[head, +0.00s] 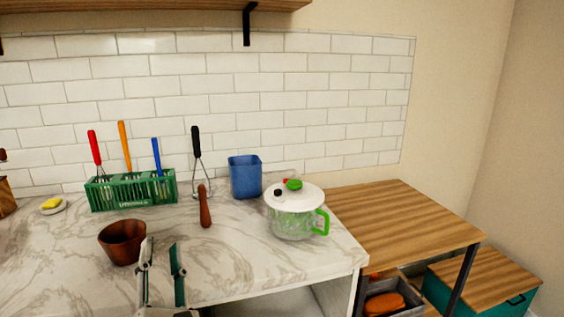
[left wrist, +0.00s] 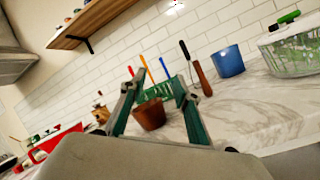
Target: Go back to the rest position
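My left gripper (head: 162,262) is open and empty at the front of the marble counter (head: 230,255), its two fingers apart. It also shows in the left wrist view (left wrist: 157,88), with the counter things beyond its fingers. A brown bowl (head: 122,242) stands on the counter just left of the fingers in the head view. In the left wrist view the bowl (left wrist: 150,114) appears between the fingers, and I see no contact with it. My right gripper is in neither view.
A green utensil rack (head: 132,190), a blue container (head: 245,176) and a clear pot with a white lid (head: 294,197) stand along the counter. A brown-handled tool (head: 205,208) is near the middle. A lower wooden table (head: 400,220) is at right. A shelf (head: 150,6) hangs above.

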